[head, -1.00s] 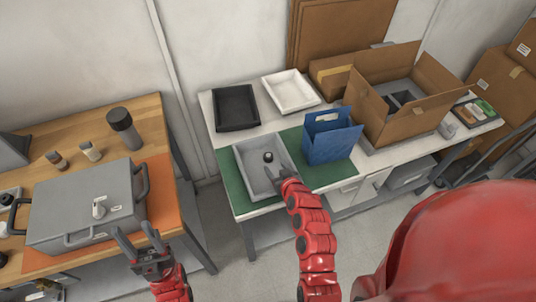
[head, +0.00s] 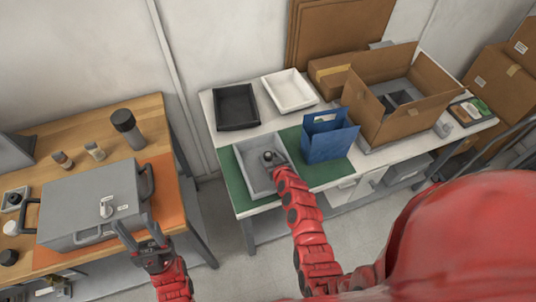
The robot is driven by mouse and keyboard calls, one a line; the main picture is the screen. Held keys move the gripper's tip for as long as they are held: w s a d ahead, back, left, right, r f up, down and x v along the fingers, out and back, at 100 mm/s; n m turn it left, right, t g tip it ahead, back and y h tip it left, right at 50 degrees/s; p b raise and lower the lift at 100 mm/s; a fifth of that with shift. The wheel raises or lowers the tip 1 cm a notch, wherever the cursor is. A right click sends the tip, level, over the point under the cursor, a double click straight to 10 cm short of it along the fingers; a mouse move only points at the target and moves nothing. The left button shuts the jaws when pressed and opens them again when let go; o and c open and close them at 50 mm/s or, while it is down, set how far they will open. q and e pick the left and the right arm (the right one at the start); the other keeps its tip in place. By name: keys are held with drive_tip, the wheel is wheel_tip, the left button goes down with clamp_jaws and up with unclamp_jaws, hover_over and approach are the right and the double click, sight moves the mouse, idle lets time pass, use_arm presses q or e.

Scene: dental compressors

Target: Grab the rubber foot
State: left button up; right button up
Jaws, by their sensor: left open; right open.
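A small dark round piece, which looks like the rubber foot (head: 267,155), is in the grey tray (head: 246,176) on the green mat. My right gripper (head: 270,158) is over the tray with its jaws open, right at the dark piece. The fingers and the piece overlap in the picture, so I cannot tell whether they touch. My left gripper (head: 137,232) is open and empty, in front of the grey case (head: 85,207) on the left wooden bench.
A blue bin (head: 331,145) stands close to the tray's right. A black tray (head: 237,106), a white tray (head: 289,90) and an open cardboard box (head: 411,123) are behind and to the right. A dark-capped cylinder (head: 127,129) and small bottles stand on the wooden bench.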

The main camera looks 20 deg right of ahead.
drive_tip(key=shift+f, duration=0.1)
clamp_jaws()
idle(0.3)
